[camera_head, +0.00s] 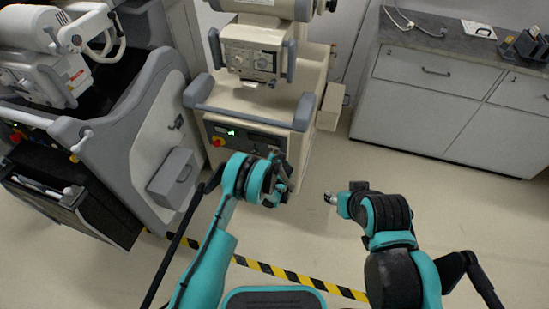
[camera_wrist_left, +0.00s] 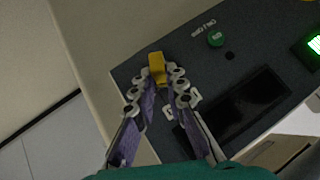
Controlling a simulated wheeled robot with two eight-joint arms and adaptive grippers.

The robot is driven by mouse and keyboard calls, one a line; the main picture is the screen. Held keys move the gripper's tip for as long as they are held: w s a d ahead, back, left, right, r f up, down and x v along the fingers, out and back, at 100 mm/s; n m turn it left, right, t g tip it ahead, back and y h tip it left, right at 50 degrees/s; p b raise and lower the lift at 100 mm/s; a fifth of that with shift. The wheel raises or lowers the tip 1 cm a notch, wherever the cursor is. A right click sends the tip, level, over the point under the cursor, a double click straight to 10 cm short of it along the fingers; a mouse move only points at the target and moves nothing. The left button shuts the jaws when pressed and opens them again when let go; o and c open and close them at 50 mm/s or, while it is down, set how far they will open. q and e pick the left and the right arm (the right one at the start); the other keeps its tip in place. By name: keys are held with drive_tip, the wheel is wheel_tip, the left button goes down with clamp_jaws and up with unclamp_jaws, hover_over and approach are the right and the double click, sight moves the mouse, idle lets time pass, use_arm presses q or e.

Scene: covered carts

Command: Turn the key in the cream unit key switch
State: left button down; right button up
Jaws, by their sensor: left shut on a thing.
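The cream unit (camera_head: 318,72) stands ahead of me, with a dark control panel (camera_head: 225,131) low on its front. In the left wrist view the panel (camera_wrist_left: 140,73) fills much of the picture, and the yellow key (camera_wrist_left: 156,66) sits near its corner. My left gripper (camera_wrist_left: 156,80) has its fingertips on either side of the key and is shut on it. In the head view my left gripper (camera_head: 283,172) is at the panel's right end, where it hides the key. My right gripper (camera_head: 331,198) is apart from the unit, above the floor; its jaw opening is too small to tell.
A grey-and-white cart (camera_head: 150,125) stands left. A cabinet (camera_head: 425,110) stands right. The floor (camera_head: 400,175) between is clear, with striped tape (camera_head: 290,275).

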use_arm(q)
drive_tip(key=shift+a+n+g+h, duration=0.15)
drive_tip(key=shift+n+g+h, duration=0.15)
drive_tip(key=shift+h, duration=0.3)
drive_tip(key=shift+w+a+n+h+b, duration=0.15)
drive_tip(key=shift+a+n+h+b, duration=0.2)
drive_tip(key=shift+h, duration=0.35)
drive_tip(key=shift+d+r+g+h, duration=0.1)
drive_tip(key=shift+g+h, duration=0.2)
drive_tip(key=shift+g, duration=0.1)
drive_tip(key=c, duration=1.5)
unclamp_jaws()
drive_tip(key=shift+o, duration=0.2)
drive_tip(key=shift+r, duration=0.1)
drive_tip(key=v, duration=1.2)
